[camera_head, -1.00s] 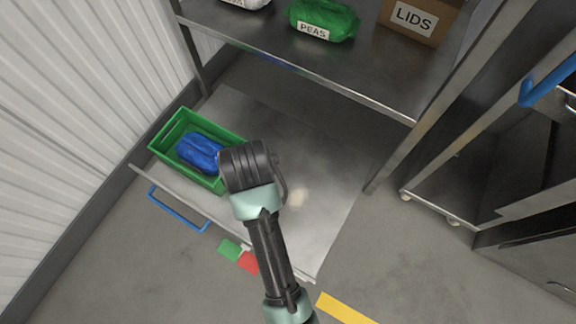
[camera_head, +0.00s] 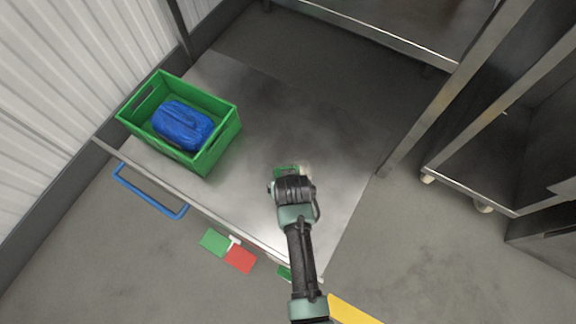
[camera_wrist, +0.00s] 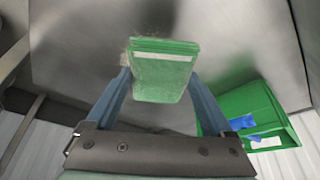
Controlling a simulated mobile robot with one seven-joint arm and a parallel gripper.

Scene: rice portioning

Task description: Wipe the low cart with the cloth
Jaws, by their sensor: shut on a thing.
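My gripper (camera_head: 291,180) is shut on a green cloth (camera_wrist: 163,72) with a white stripe, which shows between the two blue-grey fingers in the wrist view. In the head view only a bit of the cloth (camera_head: 286,170) shows past the gripper. The low cart (camera_head: 340,140) is a flat grey metal deck with a blue handle (camera_head: 150,192) at its front left. The cloth is over the right part of the deck, at a pale smudge (camera_head: 305,168). Whether it touches the deck I cannot tell.
A green crate (camera_head: 222,138) holding a blue bag (camera_head: 183,125) stands on the cart's left part. A metal table stands behind, its legs close to the cart. A wheeled rack (camera_head: 470,180) is at the right. Green and red cards (camera_head: 240,259) show at the front edge.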

